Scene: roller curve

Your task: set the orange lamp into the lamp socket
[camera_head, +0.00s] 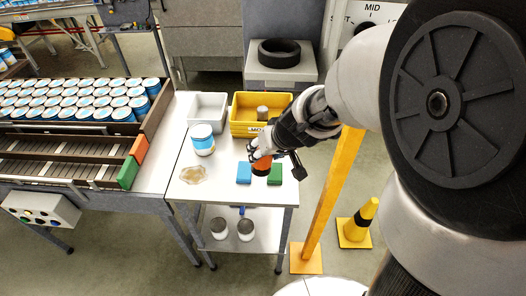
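An orange piece (262,163), which looks like the orange lamp, shows directly under my gripper, between a blue block and a green block on the small white table (228,196). My gripper (263,153) is low over the table and its fingers are at the top of the orange piece. The fingers are small and partly hidden by the wrist, so I cannot tell whether they are closed on it or whether it is clear of the tabletop. I cannot make out a lamp socket for certain in this view.
Close beside my gripper are the blue block (244,173) and green block (275,175). A blue-white can (202,139), a beige spill (193,174), a grey bin (207,107) and a yellow bin (238,128) share the table. A conveyor of cans stands left; a yellow post (334,190) stands right.

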